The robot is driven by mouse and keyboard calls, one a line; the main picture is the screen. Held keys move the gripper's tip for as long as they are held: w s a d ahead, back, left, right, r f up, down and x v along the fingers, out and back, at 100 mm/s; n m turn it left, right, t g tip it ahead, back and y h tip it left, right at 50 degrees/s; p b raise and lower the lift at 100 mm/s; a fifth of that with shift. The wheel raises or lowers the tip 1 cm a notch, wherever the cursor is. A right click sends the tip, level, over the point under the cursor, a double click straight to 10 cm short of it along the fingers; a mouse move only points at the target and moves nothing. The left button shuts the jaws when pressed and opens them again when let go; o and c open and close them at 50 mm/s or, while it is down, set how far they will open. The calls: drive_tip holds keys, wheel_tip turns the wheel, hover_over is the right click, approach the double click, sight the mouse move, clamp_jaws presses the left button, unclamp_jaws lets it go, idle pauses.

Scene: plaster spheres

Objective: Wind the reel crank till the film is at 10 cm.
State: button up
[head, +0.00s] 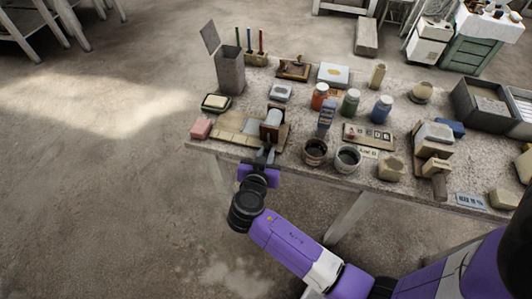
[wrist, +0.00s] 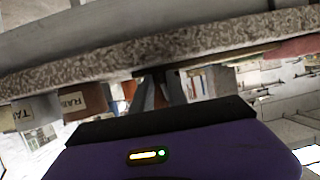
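The reel stand (head: 273,132) is a small brown wooden block at the table's near left edge, with a pale grey roll (head: 275,117) on it. A flat tan strip or board (head: 237,127) runs left from it, perhaps the film; I cannot read a mark or scale. My gripper (head: 265,155) is at the table edge just in front of the stand. Its two fingers also show in the wrist view (wrist: 160,92), with a gap between them. I cannot make out the crank; whether it lies between or touches the fingers is unclear.
A pink block (head: 201,128) and a dish with a pale slab (head: 216,103) lie left. A tall grey box (head: 229,70) stands behind. Jars, blocks and trays crowd the table (head: 300,128). Floor is clear at left.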

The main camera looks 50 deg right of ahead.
clamp_jaws()
drive_tip(key=n+g, duration=0.1)
drive_tip(key=n+h, duration=0.1)
drive_tip(key=n, duration=0.1)
drive_tip(key=shift+s+d+r+g, duration=0.1)
drive_tip(key=shift+s+r+g, duration=0.25)
drive_tip(key=shift+s+g, duration=0.05)
drive_tip(key=shift+s+d+r+n+g+h+p, duration=0.15)
drive_tip(key=shift+n+g+h, duration=0.1)
drive_tip(key=shift+n+g, duration=0.25)
drive_tip(key=shift+s+a+r+n+g+h+p, duration=0.1)
drive_tip(key=shift+r+n+g+h, duration=0.15)
drive_tip(key=shift+n, duration=0.4)
drive_tip(key=shift+s+d+r+n+g+h+p, duration=0.1)
drive_tip(key=shift+s+n+g+h, duration=0.1)
drive_tip(key=shift+n+g, duration=0.3)
drive_tip(key=o, duration=0.8)
unclamp_jaws()
drive_tip(key=shift+o, duration=0.2)
drive_tip(key=b+v, duration=0.1)
drive_tip(key=v, duration=0.6)
drive_tip(key=shift+a, duration=0.35)
drive_tip(key=shift+r, duration=0.1)
